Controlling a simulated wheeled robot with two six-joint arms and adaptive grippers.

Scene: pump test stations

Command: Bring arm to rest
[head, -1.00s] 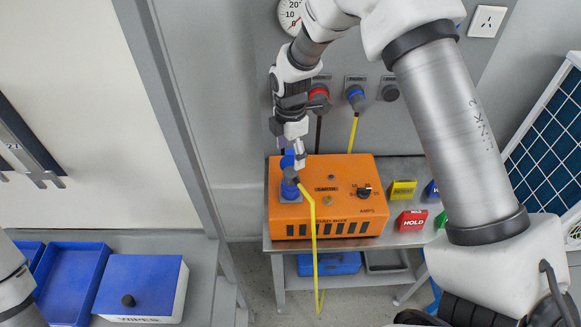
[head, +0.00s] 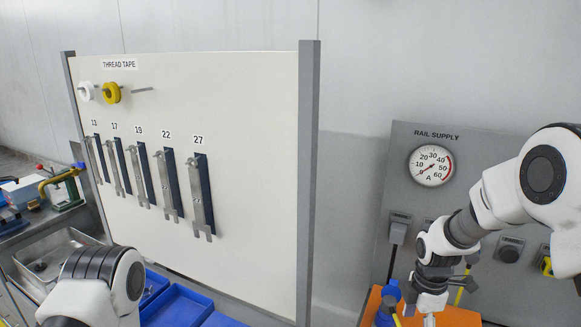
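My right arm comes in from the right. Its gripper (head: 430,305) hangs above the orange pump box (head: 458,317), close to a blue connector (head: 389,292) on the box's left. Whether its fingers are open or shut is too small to tell, and I cannot tell if they touch anything. Part of my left arm shows at the bottom left; its gripper is out of view. The box's lower part is cut off by the frame edge.
A grey panel marked RAIL SUPPLY, with a gauge (head: 431,166) and sockets (head: 510,250), stands behind my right arm. A white board (head: 250,120) with hanging wrenches (head: 200,195) and thread tape fills the middle. Blue trays (head: 178,307) lie below it. A sink (head: 55,255) is at the left.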

